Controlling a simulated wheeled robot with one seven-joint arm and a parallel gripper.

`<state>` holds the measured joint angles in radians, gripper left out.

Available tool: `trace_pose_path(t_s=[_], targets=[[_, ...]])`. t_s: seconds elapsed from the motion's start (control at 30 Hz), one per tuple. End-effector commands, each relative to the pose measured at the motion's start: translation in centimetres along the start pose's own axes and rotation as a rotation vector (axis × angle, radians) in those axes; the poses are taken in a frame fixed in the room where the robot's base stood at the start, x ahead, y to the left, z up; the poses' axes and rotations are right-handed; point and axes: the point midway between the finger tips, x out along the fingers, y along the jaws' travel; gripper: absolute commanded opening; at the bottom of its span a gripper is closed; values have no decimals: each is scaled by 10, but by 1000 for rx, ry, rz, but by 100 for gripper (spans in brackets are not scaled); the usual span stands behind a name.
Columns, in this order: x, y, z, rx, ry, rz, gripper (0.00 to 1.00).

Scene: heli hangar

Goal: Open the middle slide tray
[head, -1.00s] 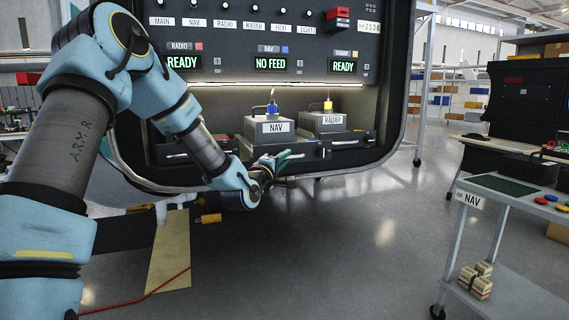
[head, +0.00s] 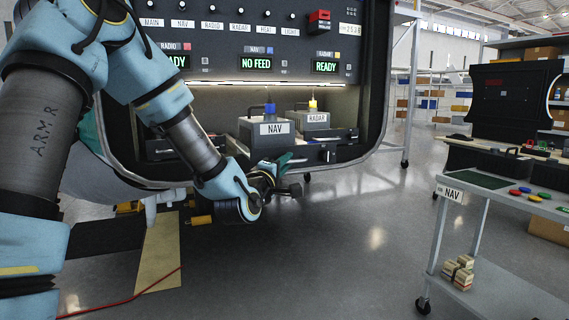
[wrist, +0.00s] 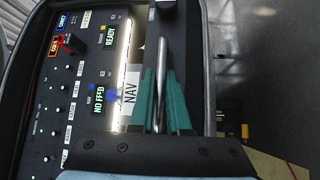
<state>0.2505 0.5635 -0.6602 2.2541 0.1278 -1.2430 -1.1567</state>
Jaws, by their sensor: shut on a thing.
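The middle slide tray carries a grey box labelled NAV (head: 266,139) with a blue connector (head: 270,109) on top. In the head view the box stands farther forward than the RADAR box, so the tray is partly out. My gripper (head: 284,162) is at the tray's front, and the arm and gripper hide most of that front. In the wrist view my gripper's green fingers (wrist: 161,85) are shut on a silver bar handle (wrist: 161,55). The NAV label (wrist: 130,88) shows beside the fingers there.
The RADAR box (head: 311,121) sits in the tray to the right. The panel above reads NO FEED (head: 262,64) in the middle. A cart labelled NAV (head: 477,184) stands at the right. The floor (head: 340,230) between bay and cart is clear.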

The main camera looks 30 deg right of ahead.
Motion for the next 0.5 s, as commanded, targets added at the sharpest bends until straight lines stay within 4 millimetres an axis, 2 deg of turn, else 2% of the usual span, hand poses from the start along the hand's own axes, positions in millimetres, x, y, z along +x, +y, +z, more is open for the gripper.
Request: trace_pose_path(t_s=[0.17,0.2,0.43,0.5], targets=[[0,-2,0,-1,1,-4,0],[0,-2,0,-1,1,-4,18],[0,-1,0,-1,1,-2,44],[0,-1,0,-1,0,-1,45]])
